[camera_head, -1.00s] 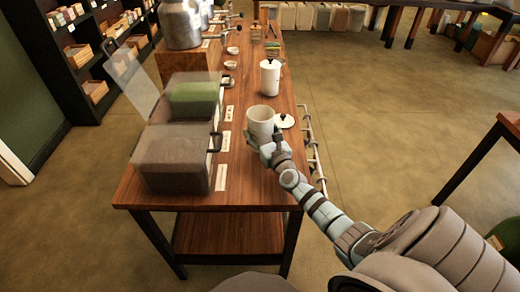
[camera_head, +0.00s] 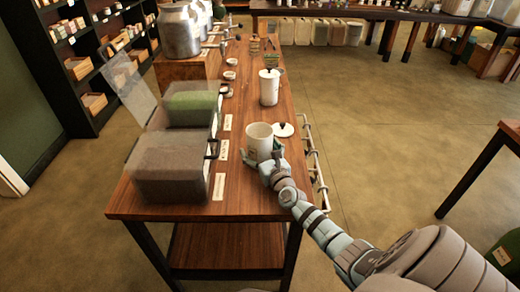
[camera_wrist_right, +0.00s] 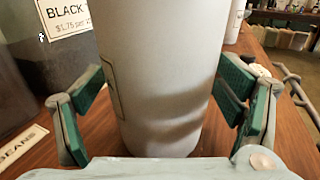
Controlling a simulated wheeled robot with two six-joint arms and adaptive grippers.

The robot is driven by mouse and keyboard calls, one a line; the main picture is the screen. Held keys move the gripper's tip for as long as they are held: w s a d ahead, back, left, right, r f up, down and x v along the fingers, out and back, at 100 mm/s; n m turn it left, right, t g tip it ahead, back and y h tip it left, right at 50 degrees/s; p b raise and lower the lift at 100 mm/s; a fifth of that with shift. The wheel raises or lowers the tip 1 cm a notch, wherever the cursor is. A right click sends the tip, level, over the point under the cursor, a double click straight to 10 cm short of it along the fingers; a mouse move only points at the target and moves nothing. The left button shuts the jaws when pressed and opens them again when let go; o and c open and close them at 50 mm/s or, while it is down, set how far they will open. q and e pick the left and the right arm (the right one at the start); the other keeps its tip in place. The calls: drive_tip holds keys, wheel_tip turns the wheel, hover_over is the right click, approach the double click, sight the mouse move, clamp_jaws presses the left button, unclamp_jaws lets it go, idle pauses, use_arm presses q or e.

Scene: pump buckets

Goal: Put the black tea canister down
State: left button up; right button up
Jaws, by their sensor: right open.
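The black tea canister (camera_head: 259,142) is a white, open-topped cylinder, upright at the right side of the wooden table (camera_head: 240,200). In the wrist view its pale wall (camera_wrist_right: 160,80) fills the middle, and its base appears to rest on the wood. My right gripper (camera_head: 272,163) is around its lower part. The green-padded fingers (camera_wrist_right: 165,105) are open, one on each side, with visible gaps to the wall. A white lid with a dark knob (camera_head: 283,129) lies just behind the canister. My left gripper is out of view.
Two clear bins (camera_head: 170,165) stand to the left, one with its lid raised. A closed white canister (camera_head: 269,87) stands farther back. A metal rail (camera_head: 318,170) runs along the table's right edge. Bare wood lies in front of the canister.

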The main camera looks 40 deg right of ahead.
drive_tip(key=shift+r, duration=0.15)
drive_tip(key=shift+s+a+p, duration=0.1)
drive_tip(key=shift+s+p, duration=0.25)
drive_tip(key=shift+p, duration=0.1)
drive_tip(key=p+v, duration=0.2)
drive_tip(key=v, duration=0.9)
drive_tip(key=shift+s+a, duration=0.1)
drive_tip(key=shift+s, duration=0.1)
